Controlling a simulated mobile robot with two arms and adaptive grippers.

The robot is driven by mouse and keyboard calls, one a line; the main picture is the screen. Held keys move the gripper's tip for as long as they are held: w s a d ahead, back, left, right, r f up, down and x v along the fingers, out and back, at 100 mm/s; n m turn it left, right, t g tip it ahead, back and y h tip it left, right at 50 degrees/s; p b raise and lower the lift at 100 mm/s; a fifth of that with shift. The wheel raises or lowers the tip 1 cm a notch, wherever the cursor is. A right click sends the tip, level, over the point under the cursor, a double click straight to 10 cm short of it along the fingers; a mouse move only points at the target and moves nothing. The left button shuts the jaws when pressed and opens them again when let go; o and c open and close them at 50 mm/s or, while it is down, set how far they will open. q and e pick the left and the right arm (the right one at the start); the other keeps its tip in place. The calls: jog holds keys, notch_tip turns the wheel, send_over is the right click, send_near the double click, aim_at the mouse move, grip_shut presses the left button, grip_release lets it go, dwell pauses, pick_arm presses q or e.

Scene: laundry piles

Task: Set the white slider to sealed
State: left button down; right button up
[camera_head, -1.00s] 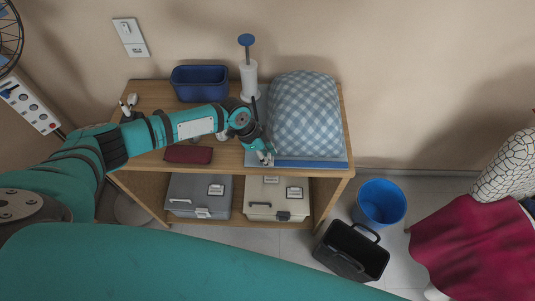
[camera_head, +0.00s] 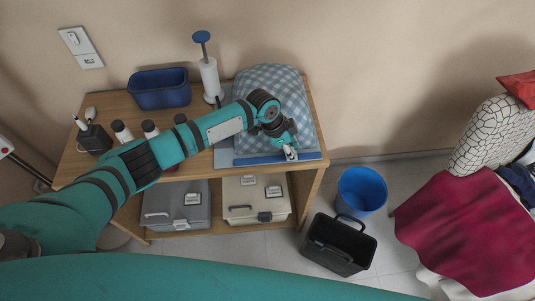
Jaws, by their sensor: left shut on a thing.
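A clear storage bag with a blue checked pillow (camera_head: 277,98) inside lies on the wooden shelf top. A blue seal strip (camera_head: 257,160) runs along the bag's front edge. My left gripper (camera_head: 290,153) reaches down to this strip, right of its middle. It is shut on the small white slider, which the fingers mostly hide. The slider's marks cannot be read. My right gripper is not in view.
A white pump with a blue handle (camera_head: 209,78) and a blue bin (camera_head: 159,90) stand behind my arm. Several small bottles stand left. Grey (camera_head: 176,206) and beige (camera_head: 256,198) cases fill the lower shelf. A blue bucket (camera_head: 361,191) and black box (camera_head: 338,246) stand on the floor.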

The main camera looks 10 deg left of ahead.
aim_at(320, 154)
pick_arm(q)
jog(key=d, duration=0.2)
jog(key=w+d+b, duration=0.1)
jog(key=d, duration=0.1)
jog(key=d+b, duration=0.1)
jog(key=shift+w+d+f, duration=0.15)
jog(key=shift+w+d, duration=0.15)
jog(key=shift+d, duration=0.1)
jog(key=shift+w+d+b, duration=0.25)
jog(key=shift+d+b, duration=0.25)
jog(key=shift+d, duration=0.3)
jog(key=shift+r, duration=0.25)
jog(key=c, duration=1.2)
grip_release()
jog(key=shift+d, duration=0.15)
jog(key=shift+o, duration=0.8)
jog(key=shift+f, duration=0.1)
jog(key=v, duration=1.2)
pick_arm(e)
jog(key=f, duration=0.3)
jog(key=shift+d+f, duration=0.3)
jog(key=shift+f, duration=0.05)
